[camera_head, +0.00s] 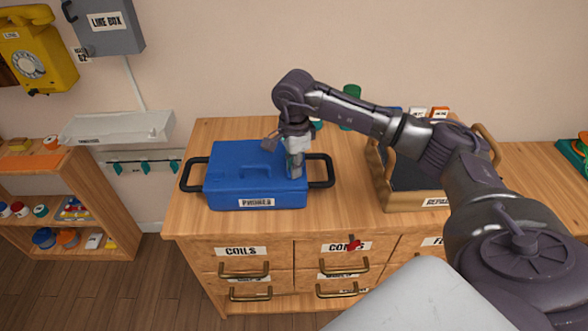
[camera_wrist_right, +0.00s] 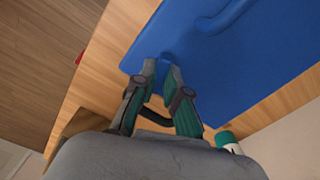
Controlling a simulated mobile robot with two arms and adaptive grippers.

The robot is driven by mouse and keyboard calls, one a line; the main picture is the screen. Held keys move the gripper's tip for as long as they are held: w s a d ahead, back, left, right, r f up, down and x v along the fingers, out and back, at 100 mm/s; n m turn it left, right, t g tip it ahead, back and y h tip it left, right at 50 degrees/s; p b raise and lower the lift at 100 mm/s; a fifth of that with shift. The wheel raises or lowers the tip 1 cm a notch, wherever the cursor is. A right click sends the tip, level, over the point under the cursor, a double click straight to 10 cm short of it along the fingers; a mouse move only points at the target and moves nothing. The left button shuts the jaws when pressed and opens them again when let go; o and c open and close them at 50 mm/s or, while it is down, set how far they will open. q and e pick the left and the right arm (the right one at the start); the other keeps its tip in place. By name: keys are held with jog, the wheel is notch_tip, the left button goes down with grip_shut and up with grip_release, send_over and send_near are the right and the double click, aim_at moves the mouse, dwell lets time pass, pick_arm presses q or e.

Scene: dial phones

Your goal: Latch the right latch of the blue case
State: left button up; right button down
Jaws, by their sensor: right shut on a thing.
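The blue case (camera_head: 245,172) labelled "PHONES" lies closed on the wooden cabinet top, with black handles at its left and right ends. My right gripper (camera_head: 294,172) points down at the case's right end, near the right handle (camera_head: 322,171). In the right wrist view the blue case (camera_wrist_right: 225,75) fills the upper right, and my right gripper (camera_wrist_right: 157,72) has its fingertips close around a small blue part at the case's edge, which appears to be the right latch (camera_wrist_right: 170,76). The fingers partly hide it, so its position is unclear. My left gripper is not in view.
A wooden crate (camera_head: 403,198) stands right of the case, under my right arm. A green-capped container (camera_head: 350,108) stands behind. Drawers with brass handles (camera_head: 245,271) are below the cabinet top. The top left of the case is clear.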

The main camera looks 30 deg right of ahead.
jog(key=shift+m+b, duration=0.45)
jog(key=shift+m, duration=1.75)
jog(key=c, duration=1.2)
grip_release()
notch_tip(320, 180, up, 12)
